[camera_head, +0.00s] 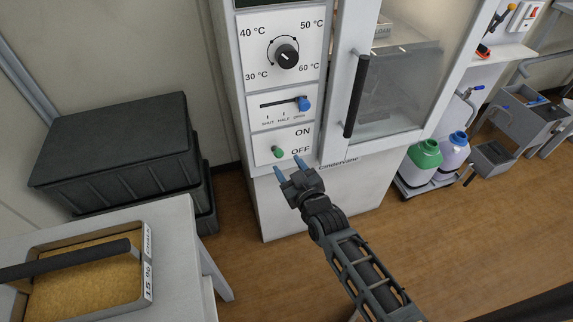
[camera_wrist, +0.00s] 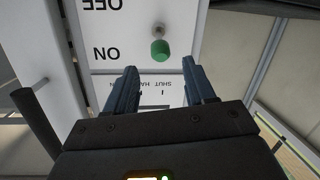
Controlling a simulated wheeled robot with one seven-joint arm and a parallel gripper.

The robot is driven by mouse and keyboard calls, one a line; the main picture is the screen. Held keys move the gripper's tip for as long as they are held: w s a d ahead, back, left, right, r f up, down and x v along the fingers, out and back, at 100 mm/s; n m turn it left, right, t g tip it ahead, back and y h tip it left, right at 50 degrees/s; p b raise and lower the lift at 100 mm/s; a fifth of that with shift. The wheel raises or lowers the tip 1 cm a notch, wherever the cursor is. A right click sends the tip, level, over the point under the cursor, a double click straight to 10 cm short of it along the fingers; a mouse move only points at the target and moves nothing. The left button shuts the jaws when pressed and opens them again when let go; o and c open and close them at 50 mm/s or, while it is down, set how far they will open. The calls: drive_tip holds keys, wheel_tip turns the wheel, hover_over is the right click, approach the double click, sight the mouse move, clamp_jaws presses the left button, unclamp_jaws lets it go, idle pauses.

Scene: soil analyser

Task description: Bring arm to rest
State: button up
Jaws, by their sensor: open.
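My gripper (camera_head: 288,164) is in front of the lower part of the white soil analyser's control panel (camera_head: 298,133). Its two blue-grey fingers are apart with nothing between them. In the wrist view the green knob (camera_wrist: 160,49) shows beyond the gap between the fingers (camera_wrist: 158,85), and I see no contact. My arm reaches in from the lower right.
The analyser has a temperature dial (camera_head: 286,56), a blue slider knob (camera_head: 304,103) and a glass door with a black handle (camera_head: 356,96). Black crates (camera_head: 118,140) stand left. A tray of yellowish grain (camera_head: 85,290) is on the near-left table. Jugs (camera_head: 423,160) stand right; open floor lies between.

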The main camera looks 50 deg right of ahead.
idle(0.5)
drive_tip(key=s+a+r+y, duration=0.2)
drive_tip(key=s+a, duration=0.5)
drive_tip(key=a, duration=0.1)
drive_tip(key=s+a+r+y, duration=0.1)
drive_tip(key=s+a+r, duration=0.1)
drive_tip(key=s+a, duration=0.55)
drive_tip(key=s+a+r+n+y, duration=0.1)
drive_tip(key=s+a+r+y, duration=0.1)
drive_tip(key=s+r, duration=0.5)
drive_tip(key=s+a+r+n+y, duration=0.2)
drive_tip(key=s+r, duration=0.6)
drive_tip(key=s, duration=0.1)
drive_tip(key=shift+s+r+y, duration=0.25)
drive_tip(key=shift+s+y, duration=0.05)
drive_tip(key=shift+s, duration=0.05)
